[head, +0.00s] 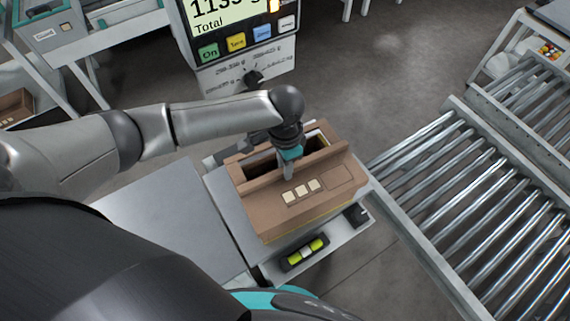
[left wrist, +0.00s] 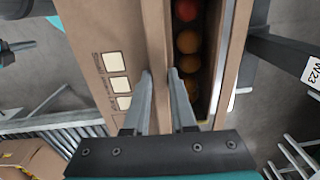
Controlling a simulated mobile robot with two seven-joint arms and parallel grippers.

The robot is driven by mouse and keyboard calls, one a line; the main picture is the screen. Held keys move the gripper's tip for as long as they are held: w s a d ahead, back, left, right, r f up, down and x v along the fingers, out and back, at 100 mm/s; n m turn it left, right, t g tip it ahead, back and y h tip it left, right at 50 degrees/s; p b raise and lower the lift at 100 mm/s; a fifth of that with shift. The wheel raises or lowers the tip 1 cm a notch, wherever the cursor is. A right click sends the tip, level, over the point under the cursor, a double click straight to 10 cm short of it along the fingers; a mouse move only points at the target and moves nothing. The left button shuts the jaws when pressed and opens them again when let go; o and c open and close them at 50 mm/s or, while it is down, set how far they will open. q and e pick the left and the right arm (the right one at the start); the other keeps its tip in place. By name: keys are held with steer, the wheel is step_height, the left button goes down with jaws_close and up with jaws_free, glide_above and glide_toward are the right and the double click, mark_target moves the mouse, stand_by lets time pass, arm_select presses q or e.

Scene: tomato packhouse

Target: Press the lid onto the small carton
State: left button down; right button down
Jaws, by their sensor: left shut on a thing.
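The small carton (head: 316,133) is brown and stands on the platform of a scale. The brown lid (head: 335,177), with several cream squares on it, lies over the near part of the carton. A dark gap is open along the carton's far side. In the left wrist view, red and orange tomatoes (left wrist: 188,42) show in that gap, beside the lid (left wrist: 110,30). My left gripper (head: 288,172) points down at the lid's far edge. Its fingers (left wrist: 162,85) straddle that edge and are shut on it. My right gripper is not in view.
The scale (head: 218,200) has a spirit level (head: 304,254) at its near corner and a display (head: 235,25) behind. A grey table top (head: 150,225) lies left. A roller conveyor (head: 465,190) runs close by on the right.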

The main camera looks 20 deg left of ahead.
arm_select(q)
steer(key=shift+f+b, duration=0.75)
steer(key=shift+f, duration=1.35)
stand_by(1.0)
steer(key=c, duration=0.7)
jaws_free()
steer(key=shift+o, duration=0.2)
steer(key=shift+c, duration=0.4)
steer(key=shift+c, duration=1.2)
step_height(320, 180, up, 8)
steer(key=p, duration=0.9)
